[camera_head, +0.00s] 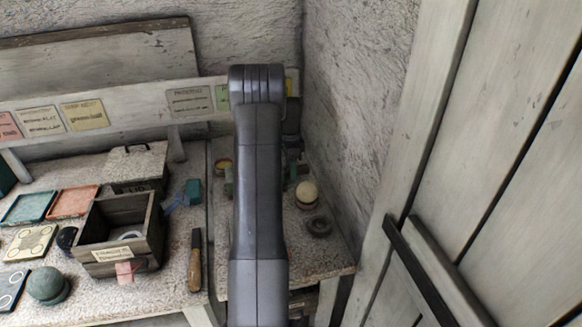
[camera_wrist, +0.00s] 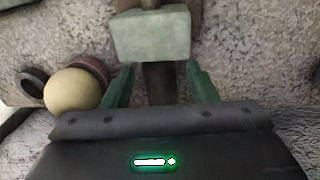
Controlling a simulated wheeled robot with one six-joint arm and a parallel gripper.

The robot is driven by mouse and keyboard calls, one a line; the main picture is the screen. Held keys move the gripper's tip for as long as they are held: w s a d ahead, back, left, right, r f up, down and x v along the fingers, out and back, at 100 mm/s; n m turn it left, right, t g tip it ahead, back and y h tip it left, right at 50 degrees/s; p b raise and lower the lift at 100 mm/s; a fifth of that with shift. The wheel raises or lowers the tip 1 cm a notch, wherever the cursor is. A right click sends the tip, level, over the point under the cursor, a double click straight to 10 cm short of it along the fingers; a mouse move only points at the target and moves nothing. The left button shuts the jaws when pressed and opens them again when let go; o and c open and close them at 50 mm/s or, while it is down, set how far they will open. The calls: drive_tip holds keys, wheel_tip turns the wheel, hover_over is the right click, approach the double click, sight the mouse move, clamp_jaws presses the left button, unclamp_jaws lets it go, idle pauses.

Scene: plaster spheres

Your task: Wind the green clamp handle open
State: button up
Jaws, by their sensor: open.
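The green clamp (camera_wrist: 152,36) shows in the wrist view as a worn green block at the top centre, with a dark upright part (camera_wrist: 158,84) below it. Which piece is the handle I cannot tell. My gripper (camera_wrist: 159,70) is open, with its two greenish fingers either side of the dark part and a visible gap on each side. The fingers' lower ends are hidden by the gripper's dark body. In the head view my arm covers most of the clamp and my gripper; only bits of green show beside the arm.
A cream sphere (camera_head: 307,191) stands close on the right, with a dark ring (camera_head: 318,226) in front; the wrist view shows the sphere (camera_wrist: 72,90) left of my fingers. A rough wall (camera_head: 352,110) bounds the right. A wooden box (camera_head: 120,238) and wooden-handled tool (camera_head: 196,262) lie left.

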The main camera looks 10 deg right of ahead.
drive_tip(key=shift+f, duration=0.15)
drive_tip(key=c, duration=1)
drive_tip(key=shift+f+b, duration=0.1)
drive_tip(key=shift+b, duration=0.45)
drive_tip(key=t+b, duration=0.1)
drive_tip(key=b, duration=0.1)
drive_tip(key=t+b, duration=0.1)
drive_tip(key=b, duration=0.1)
drive_tip(key=shift+s+f+t+b, duration=0.2)
drive_tip(key=shift+t+b, duration=0.1)
drive_tip(key=shift+b, duration=0.1)
drive_tip(key=t+b, duration=0.1)
drive_tip(key=b, duration=0.2)
drive_tip(key=t+b, duration=0.2)
drive_tip(key=b, duration=0.1)
drive_tip(key=shift+s, duration=0.25)
drive_tip(key=t+b, duration=0.2)
drive_tip(key=shift+r+b, duration=0.15)
drive_tip(key=shift+b, duration=0.15)
drive_tip(key=shift+r, duration=0.1)
